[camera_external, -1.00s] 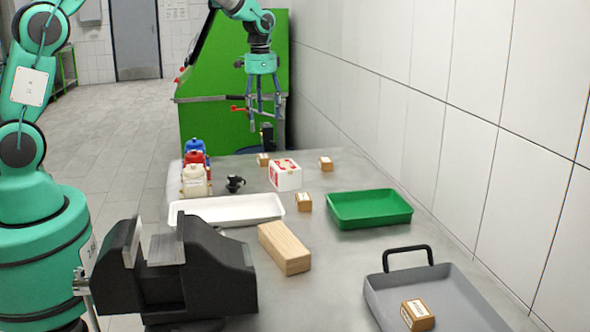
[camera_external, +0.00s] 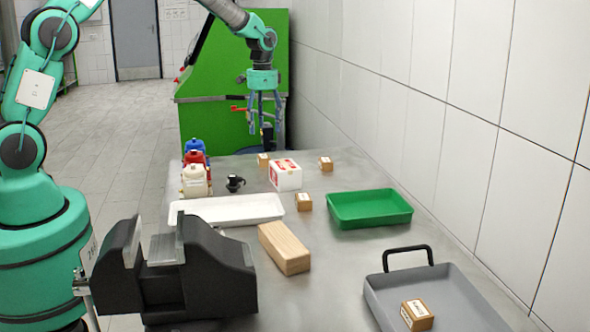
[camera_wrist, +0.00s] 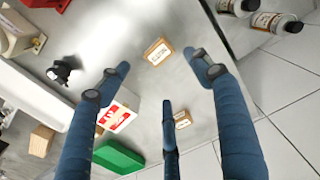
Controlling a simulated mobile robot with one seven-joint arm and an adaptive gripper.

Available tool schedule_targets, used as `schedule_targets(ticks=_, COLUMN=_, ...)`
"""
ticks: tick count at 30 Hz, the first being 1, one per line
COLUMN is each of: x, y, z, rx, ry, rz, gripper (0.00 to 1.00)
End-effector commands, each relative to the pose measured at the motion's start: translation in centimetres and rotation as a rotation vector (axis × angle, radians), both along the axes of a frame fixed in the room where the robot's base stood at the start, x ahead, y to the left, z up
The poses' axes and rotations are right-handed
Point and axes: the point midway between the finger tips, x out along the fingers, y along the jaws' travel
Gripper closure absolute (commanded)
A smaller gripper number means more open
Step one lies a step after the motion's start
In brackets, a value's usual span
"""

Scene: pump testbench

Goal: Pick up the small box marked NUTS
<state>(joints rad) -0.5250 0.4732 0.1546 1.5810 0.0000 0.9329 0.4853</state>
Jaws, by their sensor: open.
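Several small brown boxes with white labels are on the bench; I cannot read any label well enough to pick out NUTS. One stands at the far end (camera_external: 263,160), one far right (camera_external: 326,164), one mid-bench (camera_external: 304,202) and one in the grey tray (camera_external: 416,315). My gripper (camera_external: 264,122) is open and empty, raised above the bench's far end. In the wrist view its three blue fingers (camera_wrist: 160,82) are spread. A labelled box (camera_wrist: 157,51) lies between and beyond the upper two fingertips; another (camera_wrist: 182,119) is partly hidden by the lower finger.
A white and red box (camera_external: 286,176) stands close to the far boxes. A black part (camera_external: 235,183), bottles (camera_external: 195,181), a white tray (camera_external: 228,210), a green tray (camera_external: 370,209), a wooden block (camera_external: 285,248) and a black vise (camera_external: 180,275) also occupy the bench. A wall borders the right.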

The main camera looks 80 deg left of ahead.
Motion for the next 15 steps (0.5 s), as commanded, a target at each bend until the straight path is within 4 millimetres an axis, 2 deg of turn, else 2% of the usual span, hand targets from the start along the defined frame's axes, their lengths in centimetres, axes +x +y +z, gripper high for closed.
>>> schedule_targets(ticks=1, x=-0.1, y=0.0, z=-1.0, rx=-0.001, ry=0.003, rz=0.000, gripper=0.35)
schedule_targets(ticks=7, x=-0.1, y=0.0, z=-4.0, rx=-0.001, ry=0.002, rz=0.000, gripper=0.35)
schedule_targets(ticks=15, x=0.0, y=0.0, z=-5.8, rx=0.000, ry=0.000, rz=0.000, gripper=0.35)
